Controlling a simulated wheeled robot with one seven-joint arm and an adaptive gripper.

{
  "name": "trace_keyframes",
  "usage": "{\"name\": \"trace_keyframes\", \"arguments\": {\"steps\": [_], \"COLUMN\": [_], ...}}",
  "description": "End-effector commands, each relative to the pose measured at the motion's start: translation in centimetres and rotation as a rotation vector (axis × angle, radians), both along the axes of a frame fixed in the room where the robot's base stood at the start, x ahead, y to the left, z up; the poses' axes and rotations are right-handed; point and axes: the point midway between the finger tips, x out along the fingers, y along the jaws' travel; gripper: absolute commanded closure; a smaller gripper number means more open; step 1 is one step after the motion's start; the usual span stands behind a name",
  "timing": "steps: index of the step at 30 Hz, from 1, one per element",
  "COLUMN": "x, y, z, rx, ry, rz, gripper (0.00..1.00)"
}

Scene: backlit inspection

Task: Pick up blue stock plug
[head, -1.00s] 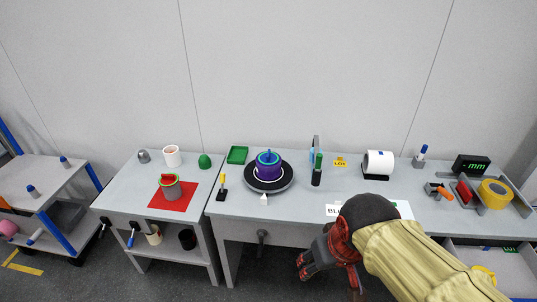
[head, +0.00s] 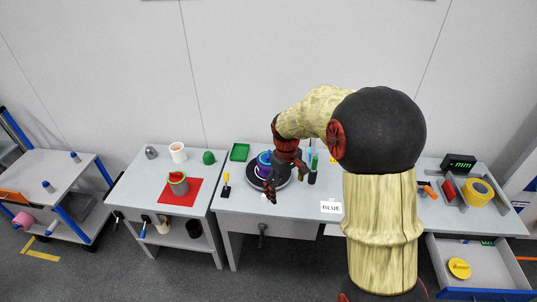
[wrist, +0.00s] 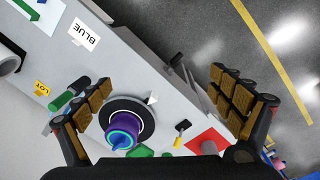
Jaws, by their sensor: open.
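A purple and blue round part (wrist: 123,130) with a cyan-green ring and a blue centre stands on a black turntable (wrist: 104,108). I cannot tell whether its blue centre is the blue stock plug. In the head view the part (head: 264,158) is partly hidden by my gripper (head: 284,182), which reaches over the turntable. In the wrist view my gripper (wrist: 158,80) is open and empty. Its left finger overlaps the turntable's edge, and its right finger is over the floor. Small blue-topped pieces (head: 48,186) stand on the left cart.
A white BLUE card (head: 331,207) lies near the table's front edge. A green cylinder (wrist: 61,101), a yellow LOT tag (wrist: 42,88) and a yellow-handled tool (wrist: 181,127) are near the turntable. An open drawer (head: 490,265) is right.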

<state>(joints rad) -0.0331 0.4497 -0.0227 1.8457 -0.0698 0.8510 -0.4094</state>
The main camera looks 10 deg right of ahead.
Motion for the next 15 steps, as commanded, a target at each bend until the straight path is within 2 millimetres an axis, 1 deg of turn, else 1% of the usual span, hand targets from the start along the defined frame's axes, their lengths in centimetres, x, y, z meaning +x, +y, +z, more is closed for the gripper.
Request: {"name": "trace_keyframes", "arguments": {"steps": [1, 3, 5, 6, 11, 14, 15], "x": [1.7, 4.0, 5.8, 7.1, 12.1, 15.2, 16.5], "y": [0.1, 0.1, 0.1, 0.1, 0.2, 0.2, 0.2], "z": [-0.5, -1.8, -2.9, -3.7, -7.3, -9.6, -10.6], "rx": [-0.005, -0.011, -0.018, -0.023, -0.042, -0.061, -0.072], "ry": [0.01, 0.017, 0.022, 0.025, 0.028, 0.026, 0.022], "rz": [0.054, 0.142, 0.223, 0.28, 0.532, 0.719, 0.802], "gripper": [0.07, 0.07, 0.07, 0.07, 0.07, 0.07, 0.07]}}
